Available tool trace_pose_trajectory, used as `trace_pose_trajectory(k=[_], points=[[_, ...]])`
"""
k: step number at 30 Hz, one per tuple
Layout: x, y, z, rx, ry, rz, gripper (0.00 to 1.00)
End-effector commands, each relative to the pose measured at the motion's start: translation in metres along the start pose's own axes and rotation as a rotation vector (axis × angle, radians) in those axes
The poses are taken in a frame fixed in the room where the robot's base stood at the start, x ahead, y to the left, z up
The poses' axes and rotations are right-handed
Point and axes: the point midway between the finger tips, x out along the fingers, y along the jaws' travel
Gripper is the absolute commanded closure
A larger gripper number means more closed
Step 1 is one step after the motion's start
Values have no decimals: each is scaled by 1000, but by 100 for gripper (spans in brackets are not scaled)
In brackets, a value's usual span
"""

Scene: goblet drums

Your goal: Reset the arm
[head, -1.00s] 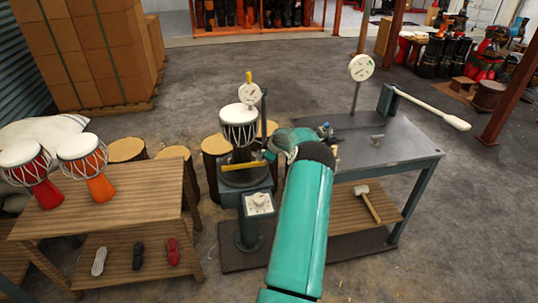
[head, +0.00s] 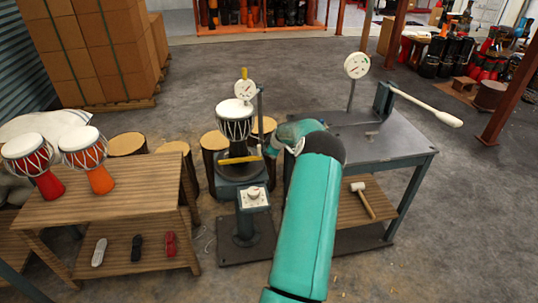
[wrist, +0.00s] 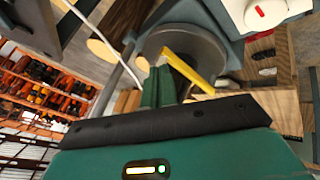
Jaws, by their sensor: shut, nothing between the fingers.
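My green arm reaches forward in the middle of the head view, and its bent wrist hides my gripper there. In the wrist view my gripper (wrist: 158,86) is shut and empty, its green fingers pressed together in front of the round grey plate (wrist: 205,42) of the drum stand. A goblet drum with a white head and dark body (head: 235,122) stands upright on that stand (head: 240,170), left of my wrist in the head view. A yellow bar (head: 240,161) crosses the stand's plate, and it also shows close to my fingers in the wrist view (wrist: 187,68).
A grey metal table (head: 385,145) with a dial gauge (head: 357,66) and long-handled lever (head: 425,104) stands right; a mallet (head: 362,198) lies on its lower shelf. A wooden table (head: 120,190) with two red-orange drums stands left. Log stools (head: 127,143) stand behind. Open floor lies beyond.

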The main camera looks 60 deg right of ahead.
Motion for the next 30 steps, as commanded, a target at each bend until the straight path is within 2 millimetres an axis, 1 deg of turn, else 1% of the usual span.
trace_pose_trajectory(k=[1, 3, 6, 9, 13, 20, 22, 23, 26, 29, 30], points=[[-12, 6, 3, 2, -2, 5, 100], [-24, 11, 5, 3, -2, 5, 100], [-39, 15, 8, 2, -2, 3, 100], [-50, 19, 10, 1, -2, 4, 100], [-55, 20, 12, 1, -2, 2, 100], [-57, 20, 14, 1, -2, 2, 100], [-59, 18, 9, -2, -1, 1, 100], [-60, 17, 4, -6, -1, -1, 100], [-72, 5, -26, -23, 0, -19, 100], [-92, -20, -76, -47, -3, -46, 100], [-103, -33, -98, -57, -6, -59, 100]])
